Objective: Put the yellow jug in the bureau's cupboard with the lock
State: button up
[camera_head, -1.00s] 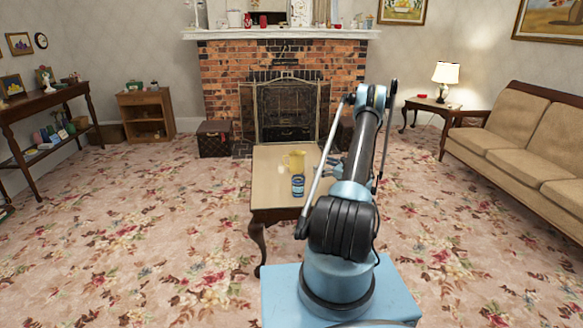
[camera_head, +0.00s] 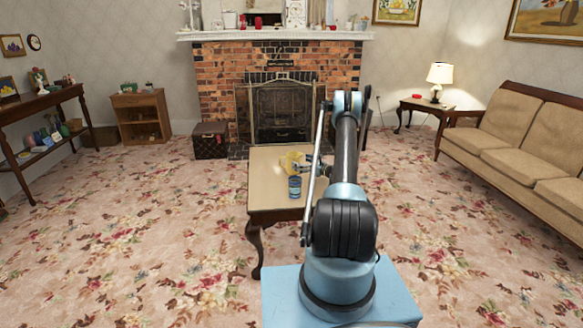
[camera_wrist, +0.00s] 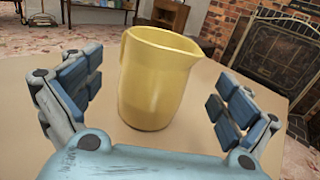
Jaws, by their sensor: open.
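The yellow jug (camera_head: 291,160) stands upright on the wooden coffee table (camera_head: 268,195) in front of the fireplace. In the wrist view the jug (camera_wrist: 158,80) is large and central, with its spout to the right and handle to the left. My gripper (camera_wrist: 158,98) is open, with one finger pad on each side of the jug and gaps visible on both sides. In the head view my gripper (camera_head: 318,166) is small, just right of the jug. A small wooden cabinet (camera_head: 141,117) with open shelves stands left of the fireplace; I cannot make out a lock.
A brown trunk (camera_head: 210,141) sits by the fireplace (camera_head: 280,110). A dark side table (camera_head: 45,100) is at left, a sofa (camera_head: 510,145) at right.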

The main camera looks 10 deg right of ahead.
jog(key=shift+x, duration=2.7)
jog(key=shift+s+r, duration=0.1)
jog(key=c, duration=1.7)
notch_tip(320, 180, up, 9)
jog(key=shift+c, duration=0.2)
jog(key=shift+a+r, duration=0.2)
jog(key=shift+r, duration=0.45)
notch_tip(320, 180, up, 5)
jog(key=a+m+t+h, duration=0.1)
jog(key=m+t+h, duration=0.1)
jog(key=m+h, duration=0.1)
notch_tip(320, 180, up, 10)
jog(key=m+t+h, duration=0.3)
jog(key=m+h, duration=0.3)
jog(key=h, duration=0.4)
send_over(293, 159)
jog(key=s+d, duration=0.1)
jog(key=s, duration=0.5)
jog(key=shift+d, duration=0.1)
